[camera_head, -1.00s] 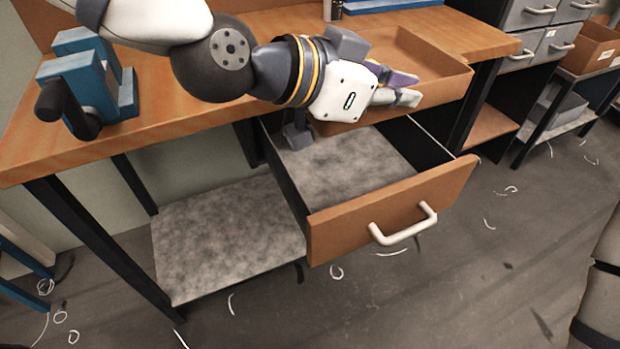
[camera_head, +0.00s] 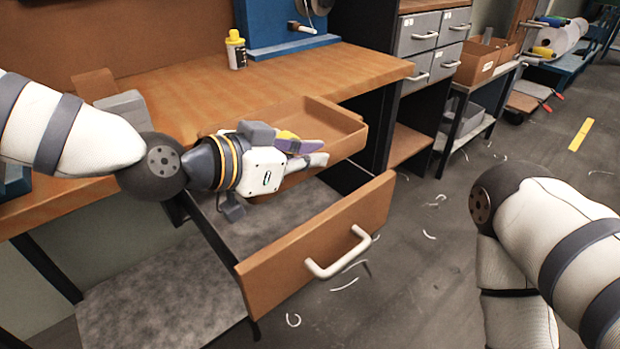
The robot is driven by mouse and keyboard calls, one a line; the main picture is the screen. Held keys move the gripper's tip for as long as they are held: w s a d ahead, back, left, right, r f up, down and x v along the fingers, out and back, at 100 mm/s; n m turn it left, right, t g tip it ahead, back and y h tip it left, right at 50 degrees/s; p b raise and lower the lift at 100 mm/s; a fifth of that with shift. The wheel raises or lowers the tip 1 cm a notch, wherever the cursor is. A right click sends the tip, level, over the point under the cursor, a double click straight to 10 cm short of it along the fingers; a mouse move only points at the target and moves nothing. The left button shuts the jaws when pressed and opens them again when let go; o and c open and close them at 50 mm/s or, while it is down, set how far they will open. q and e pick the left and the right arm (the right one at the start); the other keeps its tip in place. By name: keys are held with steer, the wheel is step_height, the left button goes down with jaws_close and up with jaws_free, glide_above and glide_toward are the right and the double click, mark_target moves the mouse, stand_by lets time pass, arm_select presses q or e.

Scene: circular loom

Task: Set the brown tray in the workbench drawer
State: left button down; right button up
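The brown tray (camera_head: 345,148) is a shallow, open, empty-looking box. It hangs above the open workbench drawer (camera_head: 312,250), partly over its back end, with its far part close to the bench's front edge. My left gripper (camera_head: 308,154) is shut on the tray's near wall, one finger inside and one outside. The hand hides part of the wall and some of the drawer's interior. The visible drawer floor is grey and bare. My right arm shows at the right, but its gripper is out of view.
The workbench top (camera_head: 300,75) carries a yellow-capped bottle (camera_head: 236,52) and a blue stand (camera_head: 290,25) at the back. A grey drawer cabinet (camera_head: 420,50) stands to the right. The drawer's handle (camera_head: 340,255) sticks out in front. A lower grey shelf (camera_head: 150,300) is empty.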

mark_target(312, 175)
arm_select(q)
steer(key=shift+w+d+f, duration=0.2)
steer(key=shift+w+f, duration=0.7)
steer(key=shift+f, duration=0.15)
steer(key=f, duration=0.2)
steer(key=w+f+b, duration=0.1)
steer(key=f, duration=0.1)
steer(key=shift+d, duration=0.1)
steer(key=shift+r, duration=0.15)
steer(key=shift+s+f, duration=0.1)
steer(key=shift+f, duration=0.4)
steer(key=c, duration=1.8)
jaws_free()
arm_select(e)
steer(key=shift+s+f+g, duration=0.3)
steer(key=shift+s+f, duration=0.6)
arm_select(q)
steer(key=shift+r, duration=0.75)
steer(key=p+v, duration=0.1)
steer(key=v, duration=1.1)
steer(key=shift+s+f+p, duration=0.1)
steer(key=shift+f+p, duration=0.1)
steer(key=shift+p, duration=0.15)
steer(key=shift+f, duration=0.1)
arm_select(e)
steer(key=shift+w+r+t, duration=0.4)
steer(key=shift+w+r, duration=0.7)
steer(key=shift+r, duration=0.1)
